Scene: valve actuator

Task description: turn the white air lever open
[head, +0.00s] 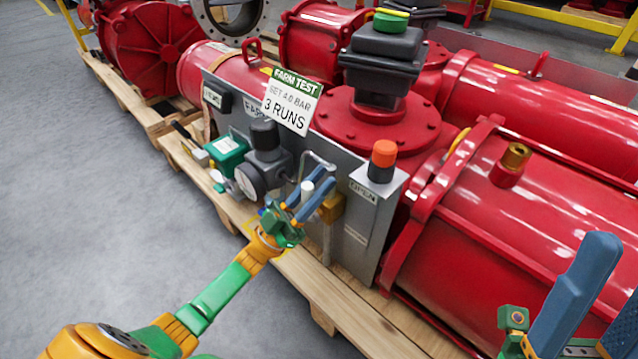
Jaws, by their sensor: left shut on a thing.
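The white air lever (307,188) stands at the front of the grey panel, beside a brass-yellow valve body (331,208). My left gripper (310,192) reaches in from the lower left, and its two blue fingers are shut on the lever, one on each side. The fingers hide part of the lever and its pivot. My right gripper (608,290) is at the lower right corner, away from the lever. Its two blue fingers stand apart with nothing seen between them, and the frame edge cuts one off.
The grey panel (355,235) carries a dark gauge and regulator (262,170), a green-white unit (226,152), an orange-topped button (384,153) and a "3 RUNS" sign (292,101). Large red actuator cylinders (520,215) fill the right. The wooden pallet (345,305) edges onto clear grey floor (90,220).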

